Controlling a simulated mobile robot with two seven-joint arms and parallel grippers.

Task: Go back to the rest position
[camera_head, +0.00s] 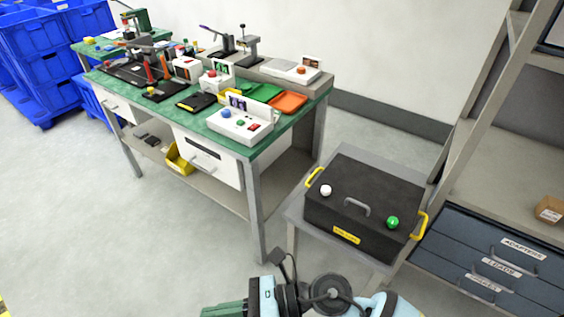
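One of my arms shows at the bottom edge, coming in from the right, so I take it as my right arm. Its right gripper (222,309) points left, low in the picture, and is partly cut off by the bottom edge. A dark green part shows at its end. I cannot tell whether this is a finger or something held, nor whether the gripper is open. The arm is in front of the black box (325,207) and the green-topped bench (262,150), apart from the bench. My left gripper is not in view.
The black box, with yellow handles and a white and a green knob, sits on a grey stand (295,212). Control boxes (240,124) and trays crowd the bench. Blue crates (40,65) stand at back left, labelled drawers (490,262) at right. The floor at left is clear.

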